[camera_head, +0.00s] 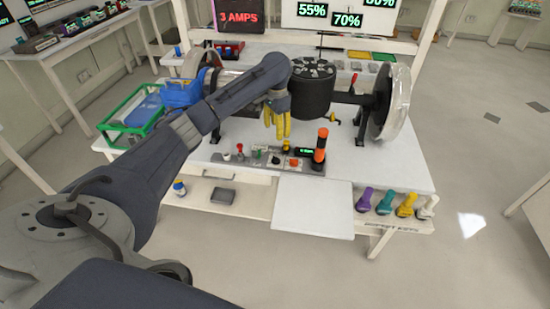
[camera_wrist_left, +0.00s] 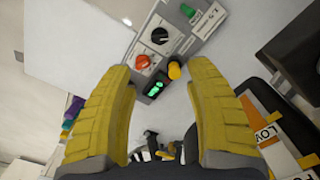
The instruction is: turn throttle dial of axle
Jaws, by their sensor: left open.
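The control panel (camera_head: 265,161) lies on the white bench below the axle (camera_head: 345,98). A black round dial (camera_head: 275,158) sits on it and shows larger in the left wrist view (camera_wrist_left: 160,36); I cannot read a label naming it the throttle dial. My left gripper (camera_head: 277,124) has yellow fingers pointing down above and behind the panel. In its wrist view the fingers (camera_wrist_left: 163,76) are apart and empty, with the dial beyond their tips.
A black drum (camera_head: 312,90) and a clear wheel (camera_head: 397,100) stand behind and right of the panel. An upright orange-and-black handle (camera_head: 321,146) is at the panel's right end. A green-framed crate (camera_head: 128,124) stands left. Coloured grips (camera_head: 385,203) line the bench's front shelf.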

